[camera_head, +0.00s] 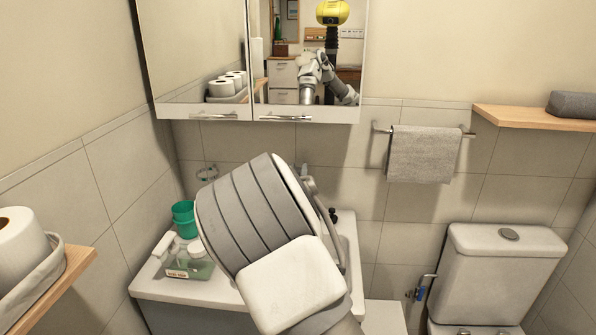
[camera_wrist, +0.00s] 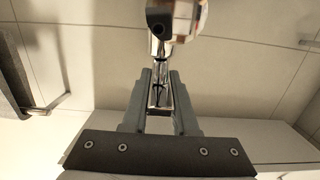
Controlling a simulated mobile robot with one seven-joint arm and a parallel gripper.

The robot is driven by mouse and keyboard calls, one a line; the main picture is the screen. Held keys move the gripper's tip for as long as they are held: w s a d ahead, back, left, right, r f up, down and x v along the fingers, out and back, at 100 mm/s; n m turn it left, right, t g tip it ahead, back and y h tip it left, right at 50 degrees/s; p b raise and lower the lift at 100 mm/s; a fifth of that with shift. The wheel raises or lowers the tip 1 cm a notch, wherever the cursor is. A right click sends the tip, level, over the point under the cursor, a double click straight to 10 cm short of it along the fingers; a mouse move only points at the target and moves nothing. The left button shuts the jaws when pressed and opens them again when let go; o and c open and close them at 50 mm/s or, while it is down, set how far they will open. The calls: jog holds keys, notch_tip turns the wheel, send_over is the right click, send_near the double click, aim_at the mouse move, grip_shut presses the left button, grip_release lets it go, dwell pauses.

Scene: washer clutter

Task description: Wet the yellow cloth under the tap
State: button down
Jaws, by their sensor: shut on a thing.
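In the wrist view, my gripper (camera_wrist: 160,78) is shut on a slim chrome part, which looks like the tap's lever (camera_wrist: 158,92). The rounded shiny tap body (camera_wrist: 178,22) with a dark round opening is just beyond the fingertips. In the head view, my own arm covers the gripper, the tap and most of the basin. A pale part of the washbasin top (camera_head: 212,292) shows left of my arm. The yellow cloth is not seen in either view.
A mirror cabinet (camera_head: 210,112) hangs above. A grey towel (camera_head: 422,153) hangs on a rail to the right. The toilet (camera_head: 503,262) and a wooden shelf (camera_head: 530,117) are further right.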

jog(key=shift+w+r, duration=0.15)
jog(key=shift+r, duration=0.25)
jog(key=c, duration=0.7)
grip_release()
jog(key=shift+f, duration=0.1)
jog(key=s, duration=0.5)
jog(key=s+p, duration=0.1)
jog(key=s, duration=0.5)
jog(key=s+r, duration=0.1)
jog(key=s, duration=0.5)
jog(key=shift+s+a+r, duration=0.1)
jog(key=shift+s+a, duration=0.1)
jog(key=shift+a, duration=0.1)
